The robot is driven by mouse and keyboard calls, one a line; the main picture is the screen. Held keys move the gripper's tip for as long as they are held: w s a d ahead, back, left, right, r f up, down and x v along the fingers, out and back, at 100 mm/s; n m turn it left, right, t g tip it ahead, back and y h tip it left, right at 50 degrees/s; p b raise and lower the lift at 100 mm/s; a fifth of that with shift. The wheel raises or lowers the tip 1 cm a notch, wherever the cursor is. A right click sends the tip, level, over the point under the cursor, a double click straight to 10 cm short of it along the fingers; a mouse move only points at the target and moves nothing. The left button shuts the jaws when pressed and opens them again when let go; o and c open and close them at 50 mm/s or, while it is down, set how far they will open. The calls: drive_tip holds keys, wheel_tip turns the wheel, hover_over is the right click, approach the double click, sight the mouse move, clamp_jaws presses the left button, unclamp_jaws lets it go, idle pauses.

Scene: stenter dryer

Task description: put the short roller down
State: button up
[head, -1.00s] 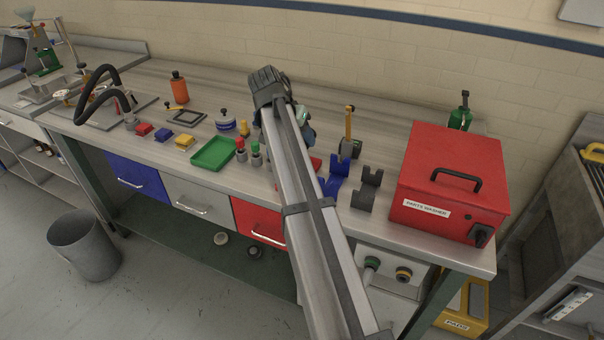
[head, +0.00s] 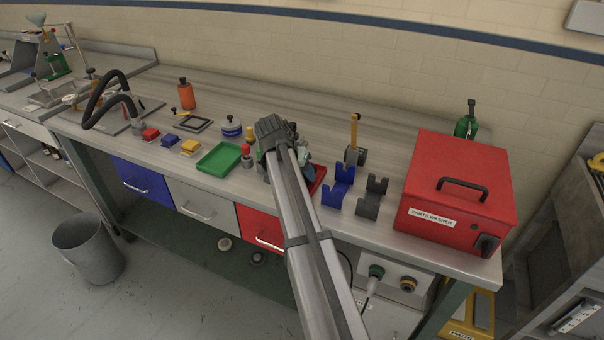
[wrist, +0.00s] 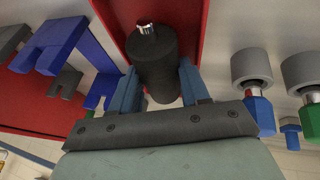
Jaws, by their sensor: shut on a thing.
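My gripper (wrist: 160,88) is shut on the short roller (wrist: 155,62), a dark cylinder with a shiny metal shaft end. The roller is between the two blue fingers, over or in the red tray (wrist: 197,20); I cannot tell whether it touches the tray's floor. In the head view my arm hides the roller and most of the red tray (head: 319,180). My gripper (head: 303,168) shows only in part there, low over the bench.
The blue cradle (head: 337,187) and grey cradle (head: 371,197) stand right of the tray, before the red parts washer (head: 455,190). The green tray (head: 218,160) and a red-topped item (head: 247,158) are to the left.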

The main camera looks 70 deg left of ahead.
drive_tip(key=shift+f, duration=0.1)
drive_tip(key=o, duration=1)
drive_tip(key=v, duration=1.2)
